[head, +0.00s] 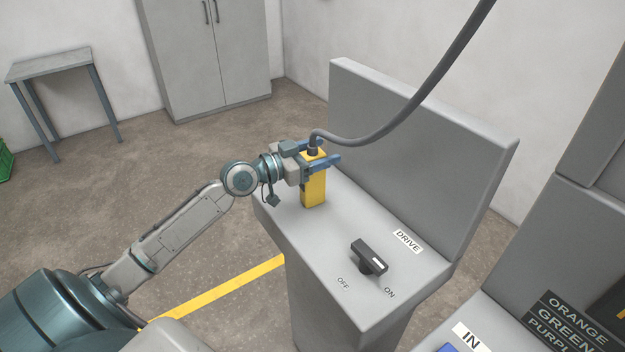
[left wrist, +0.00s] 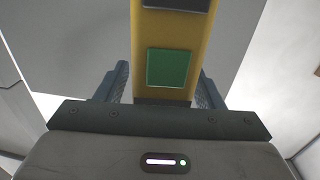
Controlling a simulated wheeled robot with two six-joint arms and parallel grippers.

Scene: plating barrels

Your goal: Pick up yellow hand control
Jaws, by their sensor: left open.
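The yellow hand control (head: 313,188) stands upright on the grey console top in the head view, with a thick grey cable rising from its top. My left gripper (head: 324,151) is around its upper part, one blue finger on each side. In the left wrist view the hand control (left wrist: 204,45) shows a green button and part of a dark one, and it lies between the two open fingers of my left gripper (left wrist: 160,88). A gap shows beside the left finger; contact on the right is unclear. My right gripper is not in view.
The console (head: 330,240) has a black DRIVE knob (head: 369,256) to the right of the hand control and a tall back panel (head: 415,140). The cable (head: 420,95) arcs up to the right. A cabinet (head: 208,60) and small table (head: 55,68) stand behind on open floor.

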